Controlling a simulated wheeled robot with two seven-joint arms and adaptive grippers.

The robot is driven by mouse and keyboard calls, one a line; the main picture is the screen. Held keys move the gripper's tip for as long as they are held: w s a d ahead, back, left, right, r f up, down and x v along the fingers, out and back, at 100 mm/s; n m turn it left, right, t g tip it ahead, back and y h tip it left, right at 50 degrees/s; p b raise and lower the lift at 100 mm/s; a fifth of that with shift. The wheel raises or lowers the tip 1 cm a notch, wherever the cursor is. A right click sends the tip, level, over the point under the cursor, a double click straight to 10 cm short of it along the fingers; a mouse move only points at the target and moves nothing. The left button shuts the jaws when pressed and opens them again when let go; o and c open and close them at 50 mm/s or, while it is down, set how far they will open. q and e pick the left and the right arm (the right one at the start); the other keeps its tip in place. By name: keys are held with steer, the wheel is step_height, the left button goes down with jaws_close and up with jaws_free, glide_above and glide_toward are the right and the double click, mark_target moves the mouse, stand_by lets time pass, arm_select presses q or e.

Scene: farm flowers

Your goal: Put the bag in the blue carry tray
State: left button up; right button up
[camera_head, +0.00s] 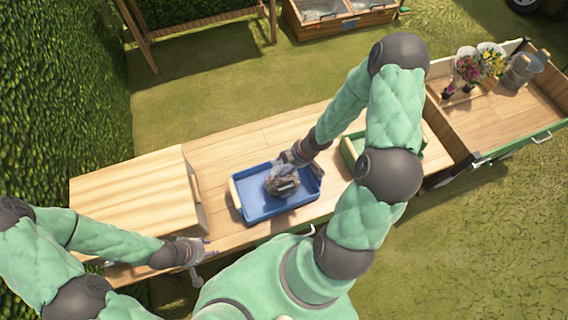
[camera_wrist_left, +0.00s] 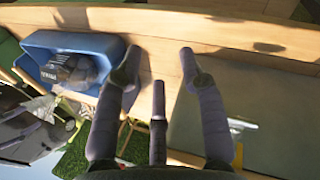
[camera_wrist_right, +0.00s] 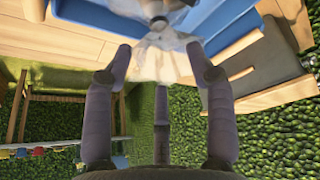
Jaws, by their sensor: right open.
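The blue carry tray (camera_head: 254,207) stands on the wooden table, with a light handle at its left end. The bag (camera_head: 281,181), clear plastic with dark contents, is inside the tray. My right gripper (camera_head: 290,160) is at the bag's upper edge; in the right wrist view its fingers (camera_wrist_right: 158,58) are apart, with the clear plastic of the bag (camera_wrist_right: 160,40) just beyond and between the tips. My left gripper (camera_head: 205,247) is open and empty near the table's front edge, left of the tray. The left wrist view shows the tray (camera_wrist_left: 105,45) and bag (camera_wrist_left: 68,68) too.
A wooden box (camera_head: 135,200) stands left of the tray. A green tray (camera_head: 350,152) is to the right, partly behind my right arm. A wooden cart (camera_head: 495,118) with flowers (camera_head: 482,63) and a metal bucket (camera_head: 524,68) is at the far right.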

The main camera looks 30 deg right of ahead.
steer(key=p+v, duration=0.4)
steer(key=v, duration=0.2)
steer(key=s+a+f+m+g, duration=0.1)
steer(key=s+a+f+m, duration=0.2)
steer(key=a+m, duration=0.3)
steer(key=s+a+f+m+g, duration=0.2)
steer(key=s+a+f+m, duration=0.2)
steer(key=a, duration=1)
steer(key=shift+a+f+m+y, duration=0.2)
steer(key=shift+a+m+y, duration=0.2)
steer(key=shift+m, duration=1)
steer(key=shift+s, duration=0.1)
